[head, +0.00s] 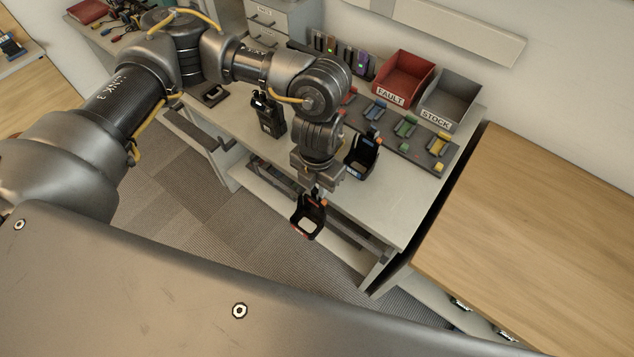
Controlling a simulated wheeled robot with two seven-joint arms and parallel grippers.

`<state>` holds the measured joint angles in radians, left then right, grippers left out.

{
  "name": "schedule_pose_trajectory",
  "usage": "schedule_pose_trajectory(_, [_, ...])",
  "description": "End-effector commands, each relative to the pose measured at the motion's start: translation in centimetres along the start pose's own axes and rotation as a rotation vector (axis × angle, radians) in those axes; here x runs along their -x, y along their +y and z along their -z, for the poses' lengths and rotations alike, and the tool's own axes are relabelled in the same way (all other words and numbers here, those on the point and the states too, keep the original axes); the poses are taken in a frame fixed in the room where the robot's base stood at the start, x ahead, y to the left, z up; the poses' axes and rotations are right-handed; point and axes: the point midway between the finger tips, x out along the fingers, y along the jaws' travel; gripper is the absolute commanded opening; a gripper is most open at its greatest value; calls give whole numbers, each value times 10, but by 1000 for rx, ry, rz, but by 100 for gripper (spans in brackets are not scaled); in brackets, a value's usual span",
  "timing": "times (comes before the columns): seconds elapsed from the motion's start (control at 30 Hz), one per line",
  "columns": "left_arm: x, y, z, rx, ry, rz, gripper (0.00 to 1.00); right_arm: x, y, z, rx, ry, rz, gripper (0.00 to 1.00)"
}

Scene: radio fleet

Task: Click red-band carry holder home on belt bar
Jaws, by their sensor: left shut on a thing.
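My left gripper (316,189) points down and is shut on the black carry holder with red marks (309,217), gripping it near its top. The holder hangs at the front edge of the bench, in front of the shelf under the top. Whether it touches anything there I cannot tell. A dark strip (284,184) runs below the bench's front edge, partly behind my wrist; I cannot tell whether it is the belt bar. My right gripper is not in view.
On the bench (394,212) stand a black holder with a blue band (361,158) and a black radio (268,114). Behind them are a rack with coloured pieces (405,127), a red FAULT bin (404,78) and a grey STOCK bin (450,99). A wooden table (540,230) stands right.

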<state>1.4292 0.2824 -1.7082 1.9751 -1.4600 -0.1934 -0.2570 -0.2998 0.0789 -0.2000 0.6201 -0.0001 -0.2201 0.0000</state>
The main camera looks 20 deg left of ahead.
Motion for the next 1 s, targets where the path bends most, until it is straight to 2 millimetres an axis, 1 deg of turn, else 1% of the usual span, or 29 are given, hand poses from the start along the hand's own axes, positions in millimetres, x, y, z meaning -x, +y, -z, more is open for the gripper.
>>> schedule_pose_trajectory(0.7, [-15, 0, 0, 0, 0, 0, 0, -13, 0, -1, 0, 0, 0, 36])
schedule_pose_trajectory(0.9, [-14, 0, 0, 0, 0, 0, 0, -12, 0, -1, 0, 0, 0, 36])
schedule_pose_trajectory(0.93, [-14, 0, 0, 0, 0, 0, 21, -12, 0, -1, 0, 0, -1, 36])
schedule_pose_trajectory(1.0, [-14, 0, 0, 0, 0, 0, 30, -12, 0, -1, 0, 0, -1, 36])
